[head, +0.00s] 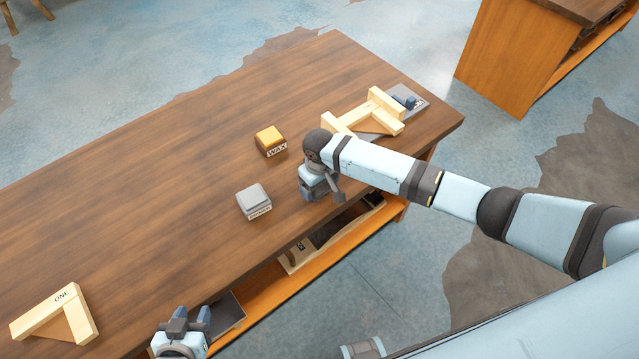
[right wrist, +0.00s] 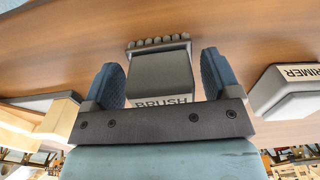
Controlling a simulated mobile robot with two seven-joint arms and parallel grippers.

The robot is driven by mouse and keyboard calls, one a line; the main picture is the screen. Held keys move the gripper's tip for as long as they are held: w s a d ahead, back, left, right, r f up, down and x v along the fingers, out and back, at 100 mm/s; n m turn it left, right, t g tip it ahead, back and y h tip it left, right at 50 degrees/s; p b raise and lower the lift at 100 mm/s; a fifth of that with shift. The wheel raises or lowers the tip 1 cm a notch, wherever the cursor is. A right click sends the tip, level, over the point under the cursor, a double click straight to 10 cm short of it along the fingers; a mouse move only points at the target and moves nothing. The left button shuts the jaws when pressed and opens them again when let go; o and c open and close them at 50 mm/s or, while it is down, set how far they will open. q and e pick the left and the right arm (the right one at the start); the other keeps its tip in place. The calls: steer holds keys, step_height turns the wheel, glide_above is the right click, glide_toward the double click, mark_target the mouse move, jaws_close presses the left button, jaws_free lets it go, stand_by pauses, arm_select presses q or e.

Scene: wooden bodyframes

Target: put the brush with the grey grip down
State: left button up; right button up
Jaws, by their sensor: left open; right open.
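The brush with the grey grip (right wrist: 163,78) is in the right wrist view, its BRUSH label facing me and a row of rounded bristle tufts at its far end. It lies over the brown table top between the two fingers of my right gripper (right wrist: 160,88). The fingers are open, with a gap visible on both sides of the brush. In the head view my right gripper (head: 319,188) is low at the table's near edge and hides the brush. My left gripper (head: 188,322) is open and empty at the table's near edge, lower left.
A grey primer block (head: 254,202) and a yellow-topped wax block (head: 270,140) stand left of my right gripper. A wooden frame (head: 365,118) lies by a grey plate (head: 408,98) at the far right. Another frame marked ONE (head: 55,315) lies lower left. The table's middle left is clear.

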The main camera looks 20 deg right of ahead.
step_height(320, 180, up, 12)
steer(key=shift+r, duration=0.1)
steer(key=s+a+f+t+y, duration=0.5)
steer(key=s+a, duration=0.2)
steer(key=s, duration=0.4)
steer(key=s+d+f+t, duration=0.2)
steer(key=s+d+t, duration=0.1)
steer(key=s+d, duration=0.2)
steer(key=s+d+f+t+h, duration=0.1)
steer(key=s+d+f+t, duration=0.2)
steer(key=s, duration=0.5)
steer(key=shift+s+d+f+m+h, duration=0.15)
steer(key=shift+s+d+m+h, duration=0.2)
steer(key=shift+d, duration=0.55)
